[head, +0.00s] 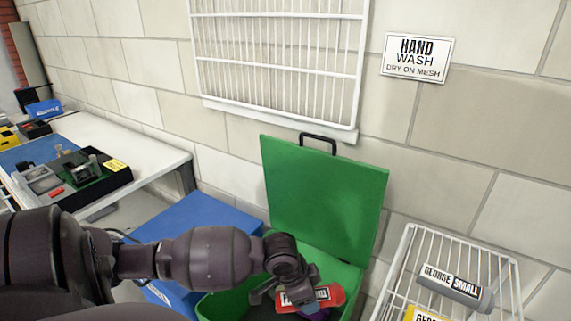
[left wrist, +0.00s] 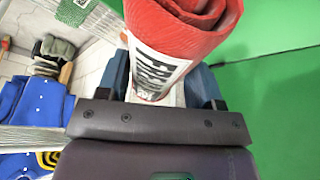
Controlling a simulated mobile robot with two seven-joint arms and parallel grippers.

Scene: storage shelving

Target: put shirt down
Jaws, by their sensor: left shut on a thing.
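A rolled red shirt (head: 334,297) with a white label is in my left gripper (head: 285,292), over the opening of the green bin (head: 236,306) in the head view. The bin's green lid (head: 325,195) stands open against the wall. In the left wrist view the red roll (left wrist: 190,30) sits between the blue fingers of my left gripper (left wrist: 160,88), which is shut on it. Plain green surface (left wrist: 270,85) fills the right of that view. The bin's floor is mostly hidden. My right gripper is out of view.
A blue bin (head: 190,222) stands left of the green one. A white wire rack (head: 400,262) with a grey rolled shirt (head: 455,288) and a yellow item (head: 425,313) stands at right. A white table (head: 135,150) with trays is at left. A white mesh panel (head: 275,60) hangs above.

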